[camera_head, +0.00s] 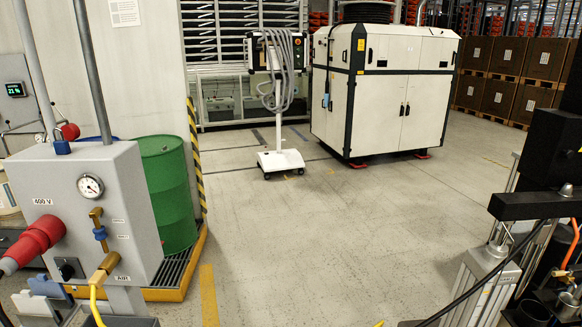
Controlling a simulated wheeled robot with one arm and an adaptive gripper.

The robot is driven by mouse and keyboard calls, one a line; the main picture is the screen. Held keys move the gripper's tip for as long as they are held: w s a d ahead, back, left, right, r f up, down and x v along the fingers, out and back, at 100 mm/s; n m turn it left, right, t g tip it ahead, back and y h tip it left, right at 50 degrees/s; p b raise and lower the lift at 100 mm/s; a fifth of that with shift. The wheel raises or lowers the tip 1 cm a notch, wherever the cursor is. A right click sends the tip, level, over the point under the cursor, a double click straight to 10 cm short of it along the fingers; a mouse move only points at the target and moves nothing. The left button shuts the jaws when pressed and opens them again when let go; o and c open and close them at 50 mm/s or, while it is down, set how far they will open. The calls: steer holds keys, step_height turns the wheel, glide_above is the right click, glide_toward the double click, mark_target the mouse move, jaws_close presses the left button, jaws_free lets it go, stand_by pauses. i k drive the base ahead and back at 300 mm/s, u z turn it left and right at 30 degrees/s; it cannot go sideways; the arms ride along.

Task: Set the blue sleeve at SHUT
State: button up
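A blue sleeve (100,233) sits around a brass fitting (96,215) on the front of a grey supply box (118,180) at the left. The brass shows above the sleeve. Two small labels are beside the fitting, too small to read, so I cannot tell which position the sleeve is at. Below it, a brass coupling (104,268) with a yellow hose leaves the box near the AIR label. My gripper is not in view.
A red plug (38,240) and a pressure gauge (90,187) are on the same box. A green drum (168,190) stands behind it on a yellow-edged grate. A screen stand (280,160) and white cabinet (378,95) are farther back. The middle floor is clear; black machinery (545,150) fills the right edge.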

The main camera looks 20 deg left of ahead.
mark_target(101, 235)
steer(key=u, duration=2.15)
steer(key=k, duration=0.5)
steer(key=z, duration=1)
steer(key=i, duration=0.95)
steer(key=u, duration=0.65)
